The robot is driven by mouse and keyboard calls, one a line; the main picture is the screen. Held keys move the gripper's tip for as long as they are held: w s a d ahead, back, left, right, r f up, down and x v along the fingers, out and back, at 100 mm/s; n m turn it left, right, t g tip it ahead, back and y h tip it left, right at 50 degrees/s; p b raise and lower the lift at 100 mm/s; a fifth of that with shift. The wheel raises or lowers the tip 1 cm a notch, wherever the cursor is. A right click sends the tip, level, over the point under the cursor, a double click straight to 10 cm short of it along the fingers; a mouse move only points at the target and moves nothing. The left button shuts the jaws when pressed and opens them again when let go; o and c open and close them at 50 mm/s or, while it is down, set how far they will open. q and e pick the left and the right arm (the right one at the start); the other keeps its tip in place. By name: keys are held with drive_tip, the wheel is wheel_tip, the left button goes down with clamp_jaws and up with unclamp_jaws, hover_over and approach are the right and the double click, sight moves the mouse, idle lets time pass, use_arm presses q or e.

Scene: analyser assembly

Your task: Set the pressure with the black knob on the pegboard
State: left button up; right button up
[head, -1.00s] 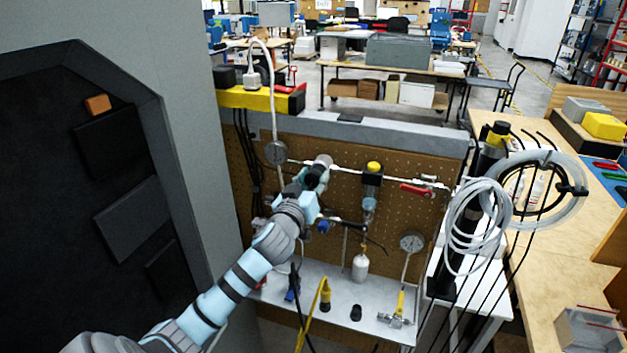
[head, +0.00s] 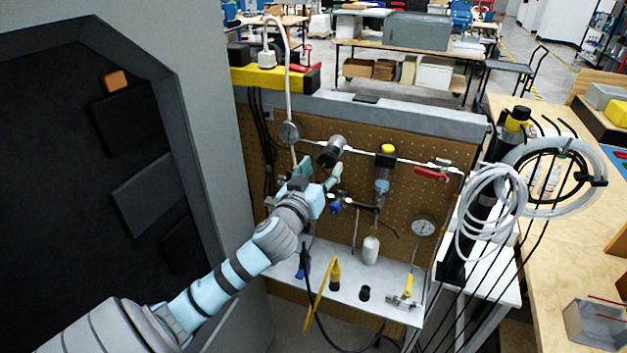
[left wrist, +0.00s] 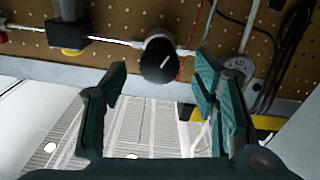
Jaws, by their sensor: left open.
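The black knob (head: 330,153) sits on the pipe run on the brown pegboard (head: 410,190). In the left wrist view the knob (left wrist: 160,61) faces the camera, dark and round with a white mark, beyond and between the fingers. My left gripper (head: 320,169) is open just below the knob in the head view; in the left wrist view its two teal fingers (left wrist: 160,90) are spread and empty, apart from the knob. A round gauge (head: 289,133) is left of the knob, and it also shows in the left wrist view (left wrist: 239,70). My right gripper is not in view.
A yellow-topped filter (head: 385,165) and a red-handled valve (head: 431,174) are right of the knob. A second gauge (head: 423,227) hangs lower. Coiled clear hoses (head: 492,215) stand at the right. A grey cabinet wall is close on the left.

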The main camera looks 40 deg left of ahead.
use_arm(q)
drive_tip(key=v, duration=0.8)
drive_tip(key=shift+w, duration=0.1)
